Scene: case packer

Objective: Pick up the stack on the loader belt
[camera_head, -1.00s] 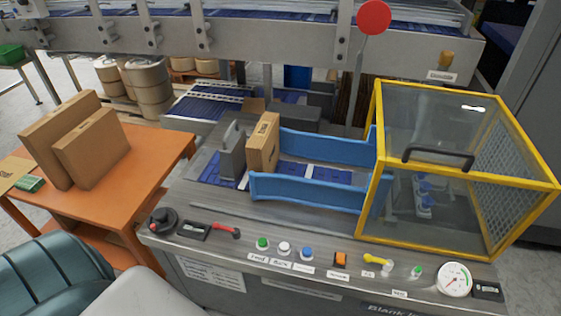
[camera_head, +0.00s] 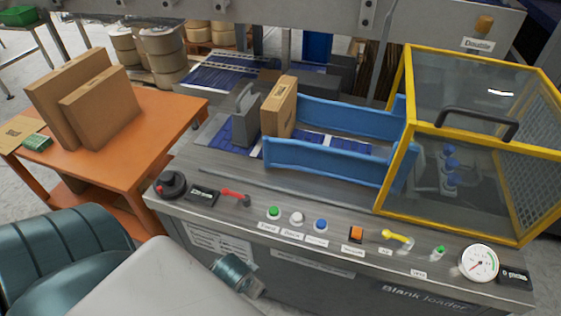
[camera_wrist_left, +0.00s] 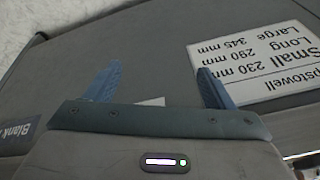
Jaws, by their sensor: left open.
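The stack of brown cardboard blanks (camera_head: 281,107) stands upright on the loader belt (camera_head: 240,132), against a grey upright plate (camera_head: 246,114). Blue side guides (camera_head: 325,160) run to the right of it. My left gripper (camera_wrist_left: 155,82) shows in the left wrist view, with its two blue fingers apart and nothing between them. It faces a grey panel with a printed size label (camera_wrist_left: 255,62), away from the stack. A teal part of my arm shows at the bottom of the head view, in front of the machine. My right gripper is not in view.
A yellow-framed clear guard (camera_head: 470,140) stands closed at the right end of the guides. The front control panel carries buttons (camera_head: 297,218), a red lever (camera_head: 235,196) and a gauge (camera_head: 478,263). An orange table (camera_head: 150,145) with cardboard boxes (camera_head: 100,105) stands at left.

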